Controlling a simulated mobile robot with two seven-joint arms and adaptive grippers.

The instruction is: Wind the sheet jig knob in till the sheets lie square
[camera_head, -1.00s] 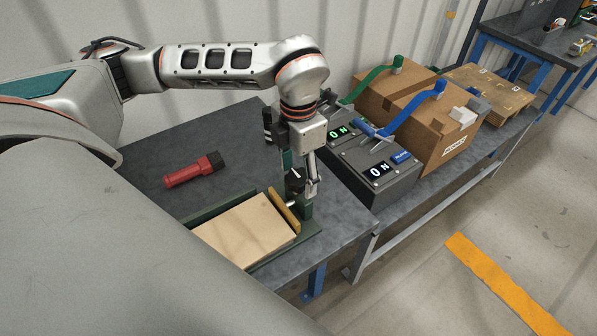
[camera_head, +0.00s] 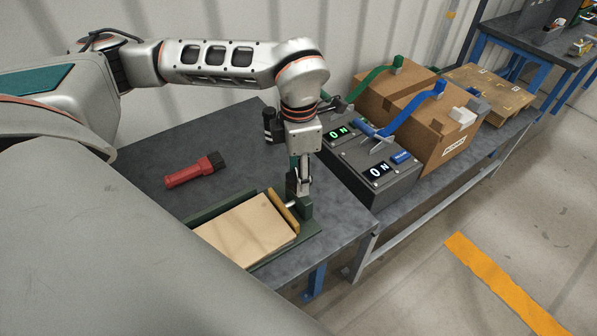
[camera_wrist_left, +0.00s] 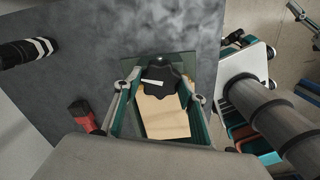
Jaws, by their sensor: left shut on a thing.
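The sheet jig (camera_head: 310,228) is a dark green frame on the grey bench. A stack of pale tan sheets (camera_head: 245,230) lies in it and also shows in the wrist view (camera_wrist_left: 165,118). A yellow-brown bar (camera_head: 284,212) stands at the sheets' right edge, seemingly against them. A short rod joins it to the green post. The black knob with a white mark (camera_wrist_left: 162,77) shows between the fingers in the wrist view. My left gripper (camera_head: 300,190) points down and is shut on the knob, hiding it in the head view. My right gripper is out of view.
A red-handled brush (camera_head: 194,171) lies on the bench (camera_head: 150,160) behind the jig. Bench left of the brush is clear.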

